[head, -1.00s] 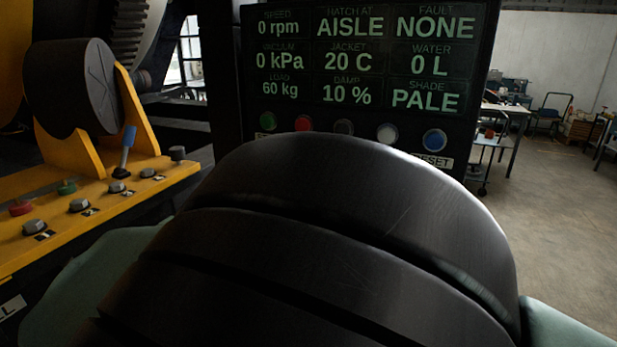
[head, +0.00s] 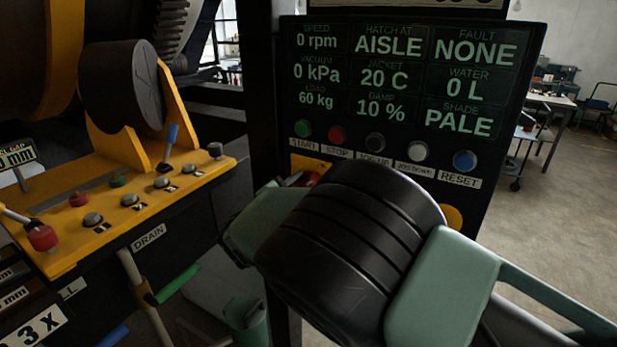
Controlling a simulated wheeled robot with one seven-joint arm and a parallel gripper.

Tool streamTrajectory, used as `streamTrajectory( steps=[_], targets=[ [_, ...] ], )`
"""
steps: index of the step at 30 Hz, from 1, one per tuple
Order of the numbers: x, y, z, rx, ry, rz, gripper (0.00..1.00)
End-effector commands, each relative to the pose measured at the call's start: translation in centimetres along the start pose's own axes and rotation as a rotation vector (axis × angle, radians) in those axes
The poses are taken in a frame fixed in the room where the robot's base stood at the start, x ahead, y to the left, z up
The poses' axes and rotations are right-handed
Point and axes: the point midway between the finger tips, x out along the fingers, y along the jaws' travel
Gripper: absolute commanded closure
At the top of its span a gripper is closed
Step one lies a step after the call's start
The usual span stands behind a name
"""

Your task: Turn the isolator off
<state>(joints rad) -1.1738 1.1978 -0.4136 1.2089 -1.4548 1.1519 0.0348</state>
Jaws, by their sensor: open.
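A dark control panel (head: 400,110) fills the upper right, with a lit green readout showing 0 rpm and FAULT NONE. Below its button row, a yellow plate with a red part (head: 308,166) shows just above my arm. Another yellow edge (head: 452,216) shows to the right of my arm. My black and green arm links cover most of the area between, so I cannot tell whether these belong to the isolator or how its handle is set. My gripper is not visible; the arm links fill the lower middle.
Panel buttons run from green (head: 303,129) to blue (head: 464,161). A yellow console (head: 120,215) at left carries knobs and a blue-handled lever (head: 170,145). A green-handled pipe (head: 176,286) labelled DRAIN hangs below. Open floor lies to the right.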

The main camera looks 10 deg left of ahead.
Motion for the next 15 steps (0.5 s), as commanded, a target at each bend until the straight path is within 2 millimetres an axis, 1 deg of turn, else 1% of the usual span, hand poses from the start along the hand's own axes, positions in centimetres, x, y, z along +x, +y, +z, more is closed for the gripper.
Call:
streamTrajectory(
  steps=[4, 12, 13, 14, 15],
  targets=[
    [0.88, 0.05, 0.07, 0.001, 0.0, -0.001, 0.56],
    [0.98, -0.03, -0.02, 0.0, 0.0, 0.0, 0.56],
    [0.98, -0.03, -0.02, 0.0, 0.0, 0.0, 0.59],
    [0.97, -0.02, -0.02, 0.0, 0.0, 0.0, 0.68],
    [0.97, -0.02, -0.01, 0.0, 0.0, 0.0, 0.79]
  ],
)
